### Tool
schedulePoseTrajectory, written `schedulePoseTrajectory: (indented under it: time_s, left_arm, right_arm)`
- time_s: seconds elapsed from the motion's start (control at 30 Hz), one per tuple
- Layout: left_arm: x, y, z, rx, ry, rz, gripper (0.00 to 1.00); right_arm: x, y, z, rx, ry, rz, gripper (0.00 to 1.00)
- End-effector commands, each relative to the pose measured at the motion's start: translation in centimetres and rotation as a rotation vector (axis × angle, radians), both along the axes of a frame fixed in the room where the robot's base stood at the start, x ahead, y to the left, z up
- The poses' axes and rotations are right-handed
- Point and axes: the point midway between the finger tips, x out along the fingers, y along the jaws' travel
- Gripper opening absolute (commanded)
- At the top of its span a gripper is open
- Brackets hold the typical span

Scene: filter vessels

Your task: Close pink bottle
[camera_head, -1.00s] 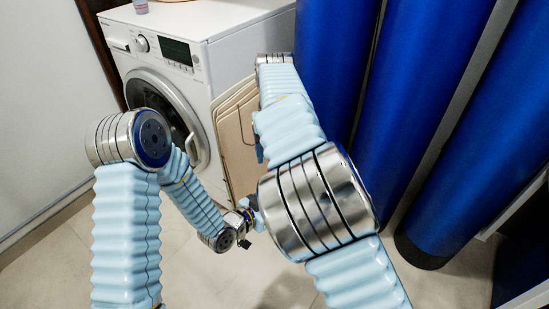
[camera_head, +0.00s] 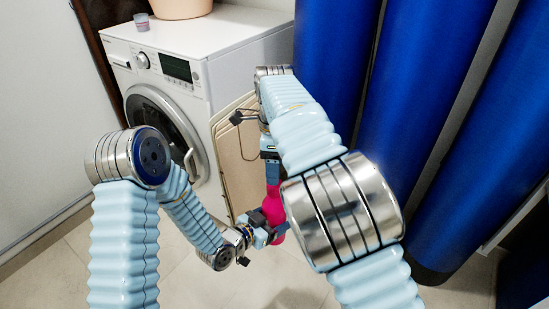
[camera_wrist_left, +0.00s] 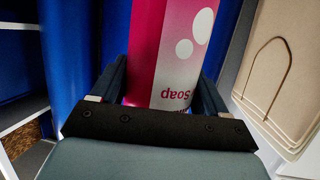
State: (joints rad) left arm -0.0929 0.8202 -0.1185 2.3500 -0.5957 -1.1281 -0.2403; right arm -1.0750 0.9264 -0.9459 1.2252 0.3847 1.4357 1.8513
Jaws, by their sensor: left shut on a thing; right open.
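The pink bottle (camera_head: 273,207) shows in the head view low in the middle, partly behind my right arm. In the left wrist view the bottle (camera_wrist_left: 178,50) is pink and white, with white dots and an upside-down "Soap" label. My left gripper (camera_head: 262,228) is shut on the bottle; its two fingers (camera_wrist_left: 160,80) sit on either side of it in the wrist view. My right gripper (camera_head: 272,175) is open, just above the bottle's upper end, pointing down. I cannot tell whether it touches the bottle. The bottle's top and any cap are hidden.
A white washing machine (camera_head: 225,50) stands behind, with a small cup (camera_head: 142,22) and a beige container (camera_head: 180,8) on top. A folded beige board (camera_head: 236,165) leans beside it. Floor (camera_head: 190,275) is open below.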

Motion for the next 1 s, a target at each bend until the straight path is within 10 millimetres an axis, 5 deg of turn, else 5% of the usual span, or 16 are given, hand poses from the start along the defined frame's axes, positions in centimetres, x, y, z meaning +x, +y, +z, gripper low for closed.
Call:
schedulePoseTrajectory:
  time_s: [0.7, 1.0]
  left_arm:
    - [0.0, 0.0, 0.1, -0.001, -0.003, 0.000, 0.00]
    - [0.0, 0.0, 0.1, -0.001, -0.003, 0.000, 0.00]
  right_arm:
    - [-0.5, -0.2, 1.7, 0.062, 0.001, 2.282, 0.61]
    - [-0.6, -0.1, 2.5, 0.054, 0.000, 2.928, 0.61]
